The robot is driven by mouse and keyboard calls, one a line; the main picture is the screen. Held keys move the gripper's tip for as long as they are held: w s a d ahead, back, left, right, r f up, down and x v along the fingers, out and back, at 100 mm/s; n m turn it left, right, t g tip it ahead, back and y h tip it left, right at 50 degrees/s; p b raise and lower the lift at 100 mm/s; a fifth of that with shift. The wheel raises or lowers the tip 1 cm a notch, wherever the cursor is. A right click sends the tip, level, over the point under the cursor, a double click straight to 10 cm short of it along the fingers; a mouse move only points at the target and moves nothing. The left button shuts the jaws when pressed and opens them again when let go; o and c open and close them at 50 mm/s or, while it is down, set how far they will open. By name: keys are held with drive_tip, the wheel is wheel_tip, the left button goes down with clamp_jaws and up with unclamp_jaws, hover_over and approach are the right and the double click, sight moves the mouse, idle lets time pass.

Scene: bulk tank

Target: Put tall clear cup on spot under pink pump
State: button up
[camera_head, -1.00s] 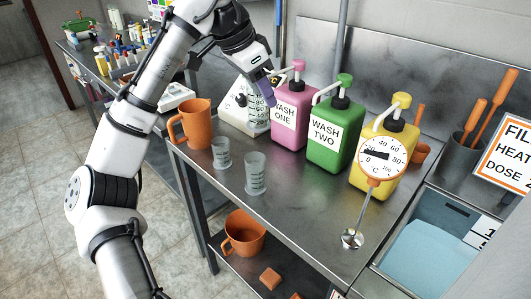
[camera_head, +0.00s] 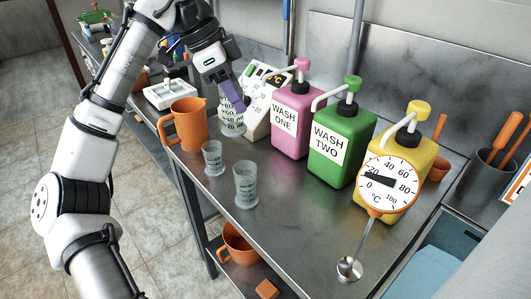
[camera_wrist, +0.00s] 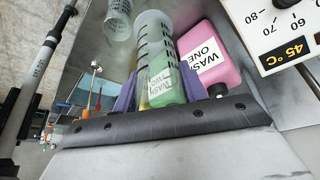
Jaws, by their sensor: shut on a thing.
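My gripper (camera_head: 238,98) has purple fingers and is shut on a tall clear cup (camera_head: 231,124) with dark measuring marks. The cup hangs between the orange jug and the white control box, left of the pink bottle. In the wrist view the cup (camera_wrist: 155,50) lies between the fingers, and the green bottle's label shows through it. The pink pump bottle (camera_head: 291,125), labelled WASH ONE, stands to the right of the cup; its pink pump head (camera_head: 302,64) has a spout reaching left. No marked spot under that spout is visible. I cannot tell whether the cup touches the bench.
Two other clear cups (camera_head: 213,158) (camera_head: 246,186) stand nearer the front edge. The orange jug (camera_head: 187,125) is left of the held cup, and the white control box (camera_head: 260,112) is behind it. Green (camera_head: 339,145) and yellow (camera_head: 385,150) pump bottles stand right; a dial thermometer (camera_head: 388,184) is in front.

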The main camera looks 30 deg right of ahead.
drive_tip(key=d+f, duration=0.1)
drive_tip(key=f, duration=0.3)
drive_tip(key=d+f, duration=0.1)
drive_tip(key=f, duration=0.3)
drive_tip(key=d+f, duration=0.1)
drive_tip(key=f, duration=0.3)
drive_tip(key=shift+w+d+f, duration=0.2)
drive_tip(key=shift+d+f, duration=0.05)
drive_tip(key=shift+f, duration=0.1)
drive_tip(key=d, duration=0.3)
drive_tip(key=d+p, duration=0.1)
drive_tip(key=shift+w+d+f, duration=0.25)
drive_tip(key=shift+w+d, duration=0.05)
drive_tip(key=shift+w, duration=0.05)
drive_tip(key=shift+a+f, duration=0.1)
drive_tip(key=shift+f, duration=0.3)
drive_tip(key=shift+f, duration=0.1)
drive_tip(key=o, duration=0.9)
drive_tip(key=shift+o, duration=0.2)
